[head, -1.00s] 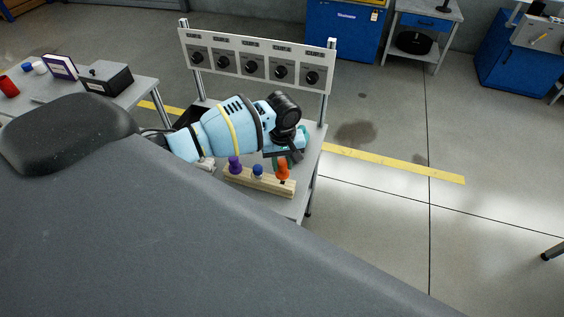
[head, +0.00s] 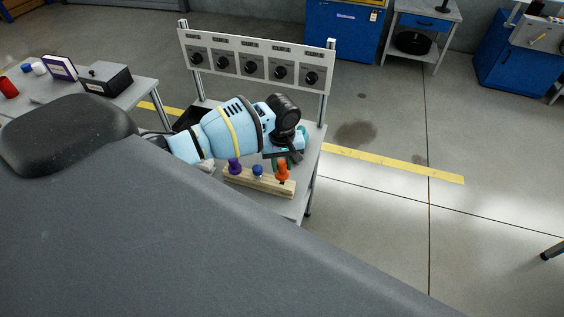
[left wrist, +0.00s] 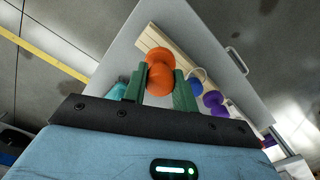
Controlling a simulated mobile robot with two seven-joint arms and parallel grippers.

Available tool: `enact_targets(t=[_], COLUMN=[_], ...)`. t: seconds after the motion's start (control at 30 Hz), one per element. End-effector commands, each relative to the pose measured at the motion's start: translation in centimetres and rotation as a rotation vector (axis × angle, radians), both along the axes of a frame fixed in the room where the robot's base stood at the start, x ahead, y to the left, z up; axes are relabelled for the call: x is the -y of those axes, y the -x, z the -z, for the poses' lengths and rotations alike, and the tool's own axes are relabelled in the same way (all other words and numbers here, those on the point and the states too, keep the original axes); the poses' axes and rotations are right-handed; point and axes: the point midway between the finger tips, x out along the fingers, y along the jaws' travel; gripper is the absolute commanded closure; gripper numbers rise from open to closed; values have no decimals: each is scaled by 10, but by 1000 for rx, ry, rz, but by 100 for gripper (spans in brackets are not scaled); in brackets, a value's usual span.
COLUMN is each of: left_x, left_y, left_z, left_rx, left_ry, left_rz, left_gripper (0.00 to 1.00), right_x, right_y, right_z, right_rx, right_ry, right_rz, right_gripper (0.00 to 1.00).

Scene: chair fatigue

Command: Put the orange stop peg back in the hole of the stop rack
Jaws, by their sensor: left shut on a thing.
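The orange stop peg (head: 282,172) is upright at the right end of the wooden stop rack (head: 245,180). In the left wrist view the peg (left wrist: 159,72) is between the green fingers of my left gripper (left wrist: 160,88), which is shut on it. In the head view the left gripper (head: 282,160) is partly hidden by its own wrist. The peg's lower end meets the rack in the picture; I cannot tell how deep it sits in the hole. A purple peg (head: 235,165) and a blue peg (head: 258,170) stand in the rack. My right gripper is not in view.
The rack stands near the front edge of a grey table (head: 296,206). A panel with several dials (head: 254,66) rises behind it. A teal thing (head: 302,133) lies beside my left wrist. A side table (head: 146,88) at left carries a dark box (head: 107,78).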

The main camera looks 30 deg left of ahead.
Motion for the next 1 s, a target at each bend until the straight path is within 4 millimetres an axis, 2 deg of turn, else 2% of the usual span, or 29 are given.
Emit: enact_targets(t=[1.0], left_x=[0], left_y=[0], left_z=[23], left_rx=[-1], left_ry=[1], left_rz=[0], left_gripper=[92], right_x=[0], right_y=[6], right_z=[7], right_rx=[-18], right_ry=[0], right_rz=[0], right_gripper=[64])
